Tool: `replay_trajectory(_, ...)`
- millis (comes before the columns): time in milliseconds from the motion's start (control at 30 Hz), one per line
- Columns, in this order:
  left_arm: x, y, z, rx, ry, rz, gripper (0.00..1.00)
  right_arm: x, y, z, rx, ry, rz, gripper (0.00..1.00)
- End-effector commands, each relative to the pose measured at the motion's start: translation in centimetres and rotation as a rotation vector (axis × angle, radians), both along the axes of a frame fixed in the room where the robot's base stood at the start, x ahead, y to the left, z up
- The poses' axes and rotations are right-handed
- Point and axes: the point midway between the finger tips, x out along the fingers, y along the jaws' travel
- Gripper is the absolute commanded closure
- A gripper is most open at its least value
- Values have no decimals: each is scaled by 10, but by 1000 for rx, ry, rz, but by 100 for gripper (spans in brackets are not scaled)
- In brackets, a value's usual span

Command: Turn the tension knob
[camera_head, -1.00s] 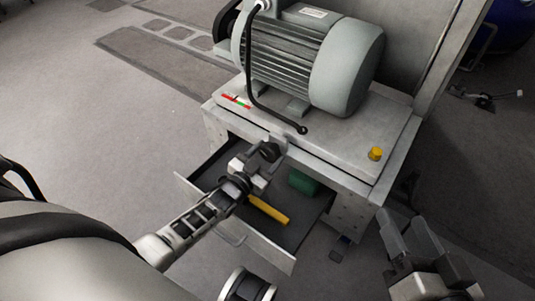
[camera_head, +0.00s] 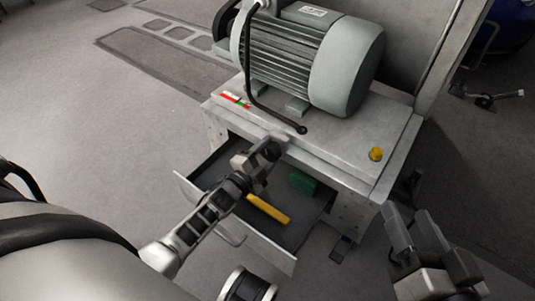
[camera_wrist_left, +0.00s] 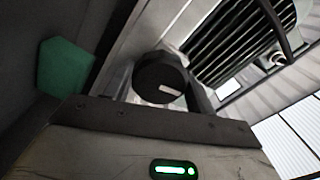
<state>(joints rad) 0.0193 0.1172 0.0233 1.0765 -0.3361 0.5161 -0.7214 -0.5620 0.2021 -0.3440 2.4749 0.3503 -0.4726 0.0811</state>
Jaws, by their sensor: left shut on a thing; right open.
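The tension knob (camera_head: 271,149) is a dark round knob on the front of the grey bench, below the top plate. In the left wrist view the knob (camera_wrist_left: 160,77) is black with a small white mark on its face. My left gripper (camera_head: 262,157) is at the knob and shut on it; its fingers partly hide the knob in the head view. My right gripper (camera_head: 418,232) is open and empty, off the bench's right corner.
A grey motor (camera_head: 312,55) with a black cable stands on the bench top (camera_head: 340,135). A yellow button (camera_head: 376,154) sits at its right. Below the knob, an open drawer (camera_head: 240,240) holds a yellow bar (camera_head: 268,209) and a green block (camera_head: 303,182).

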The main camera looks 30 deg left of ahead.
Motion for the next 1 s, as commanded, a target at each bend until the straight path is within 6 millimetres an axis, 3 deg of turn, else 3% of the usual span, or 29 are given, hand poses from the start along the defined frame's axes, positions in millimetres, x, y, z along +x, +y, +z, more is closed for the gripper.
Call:
replay_trajectory(400,-1,0,-2,183,-23,-1,68,-1,1,-2,21,4,4,46)
replay_trajectory(933,-1,0,-1,205,-25,-2,68,-1,1,-2,20,3,7,46)
replay_trajectory(967,-1,0,-1,205,-25,-2,42,-1,1,-2,20,3,7,46)
replay_trajectory(1000,-1,0,-1,204,-25,-2,31,-1,1,-2,20,3,7,46)
